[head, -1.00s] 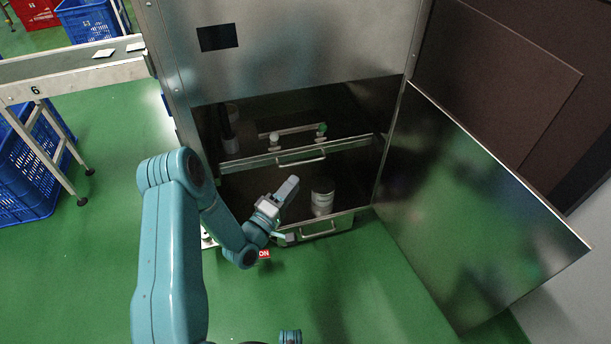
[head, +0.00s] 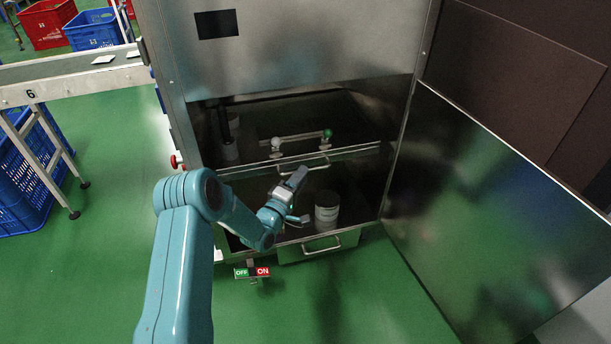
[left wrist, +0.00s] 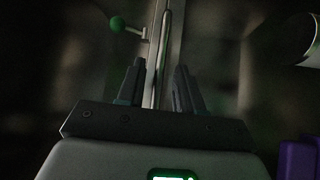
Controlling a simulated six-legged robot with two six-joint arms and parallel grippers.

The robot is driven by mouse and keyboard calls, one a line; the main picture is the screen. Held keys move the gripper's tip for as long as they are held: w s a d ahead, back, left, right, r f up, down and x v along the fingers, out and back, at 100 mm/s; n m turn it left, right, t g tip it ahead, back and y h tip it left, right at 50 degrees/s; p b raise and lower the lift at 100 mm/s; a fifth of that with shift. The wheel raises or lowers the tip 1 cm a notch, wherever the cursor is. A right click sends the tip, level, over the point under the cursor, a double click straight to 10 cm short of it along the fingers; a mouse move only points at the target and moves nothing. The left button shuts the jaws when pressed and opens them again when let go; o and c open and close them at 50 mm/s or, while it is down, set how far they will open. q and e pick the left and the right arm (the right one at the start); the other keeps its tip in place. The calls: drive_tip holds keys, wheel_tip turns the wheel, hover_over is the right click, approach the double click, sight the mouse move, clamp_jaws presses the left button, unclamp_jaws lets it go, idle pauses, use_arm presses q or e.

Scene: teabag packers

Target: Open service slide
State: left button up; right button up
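Inside the open steel cabinet, an upper slide (head: 345,153) has a metal bar handle (head: 318,168) on its front edge. A lower slide (head: 352,238) has a similar handle (head: 322,246). My left gripper (head: 298,177) reaches into the cabinet at the upper handle. In the left wrist view, my left gripper (left wrist: 160,72) is open, with its fingers on either side of the line of the handle bar (left wrist: 165,45). I cannot tell whether they touch it. My right gripper is not in view.
A white canister (head: 327,212) stands on the lower slide near my left gripper. A rod with a green knob (head: 328,133) lies behind the upper handle. The cabinet door (head: 480,220) stands open at right. An OFF/ON sign (head: 252,272) is below left. A conveyor (head: 70,82) stands at left.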

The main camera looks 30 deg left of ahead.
use_arm(q)
drive_tip(key=shift+w+a+r+b, duration=0.1)
drive_tip(key=shift+w+r+b, duration=0.1)
drive_tip(key=shift+w, duration=0.65)
drive_tip(key=shift+w+a+r+b, duration=0.1)
drive_tip(key=shift+w+b, duration=0.05)
drive_tip(key=shift+w, duration=0.7)
clamp_jaws()
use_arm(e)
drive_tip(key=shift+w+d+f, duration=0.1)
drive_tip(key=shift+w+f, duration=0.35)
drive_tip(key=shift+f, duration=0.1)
use_arm(q)
drive_tip(key=shift+d, duration=0.1)
